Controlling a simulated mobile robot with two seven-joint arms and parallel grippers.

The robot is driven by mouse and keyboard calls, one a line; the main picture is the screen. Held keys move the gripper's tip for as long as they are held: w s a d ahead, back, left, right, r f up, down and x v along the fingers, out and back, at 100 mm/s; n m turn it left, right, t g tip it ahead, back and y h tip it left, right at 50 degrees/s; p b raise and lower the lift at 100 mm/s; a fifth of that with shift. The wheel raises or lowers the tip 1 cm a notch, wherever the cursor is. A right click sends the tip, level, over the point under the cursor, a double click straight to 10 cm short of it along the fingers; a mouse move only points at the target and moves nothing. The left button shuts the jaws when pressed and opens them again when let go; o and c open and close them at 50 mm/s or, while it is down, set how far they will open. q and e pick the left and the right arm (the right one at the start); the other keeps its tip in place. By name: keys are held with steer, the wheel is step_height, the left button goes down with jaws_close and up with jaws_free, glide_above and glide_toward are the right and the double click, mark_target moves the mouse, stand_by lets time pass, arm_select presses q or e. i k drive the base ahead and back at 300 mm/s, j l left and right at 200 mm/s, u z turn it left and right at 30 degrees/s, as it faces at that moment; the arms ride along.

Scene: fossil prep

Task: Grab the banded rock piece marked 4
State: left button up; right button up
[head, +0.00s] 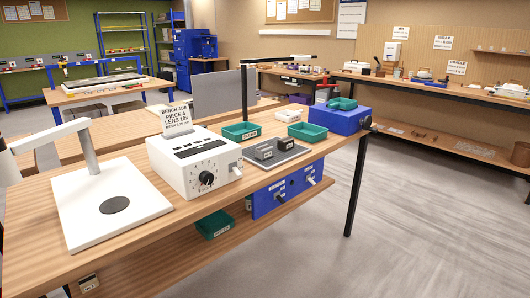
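Two dark grey blocks, a nearer one (264,152) and a farther one (282,142), sit side by side on a flat grey pad (292,155) on the wooden bench in the head view. Small pale labels show on their fronts, too small to read. I cannot tell whether either is the banded rock piece marked 4, and no piece is clearly recognizable as it. A sign (176,118) on the white dial box (190,165) reads "BENCH JOB PIECE 4 LENS 10x". Neither gripper is in view.
A white stand (112,205) with a black disc fills the bench's left end. Green trays (240,132) (307,132) stand near the pad. A blue box (340,118) is at the far right end. A black post (245,95) rises behind. Open floor lies right.

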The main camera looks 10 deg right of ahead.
mark_target(263, 152)
steer(key=i+l, duration=0.15)
steer(key=l, duration=0.2)
steer(key=i+l+u, duration=0.1)
steer(key=l, duration=0.25)
steer(key=i+l, duration=0.25)
steer(key=i+l+u, duration=0.1)
steer(key=l, duration=0.4)
steer(key=i+l, duration=0.2)
steer(key=l, duration=0.15)
steer(key=i+l+u, duration=0.1)
steer(key=l, duration=0.3)
steer(key=i+l, duration=0.2)
steer(key=l, duration=0.15)
steer(key=i+l+u, duration=0.1)
steer(key=l, duration=0.3)
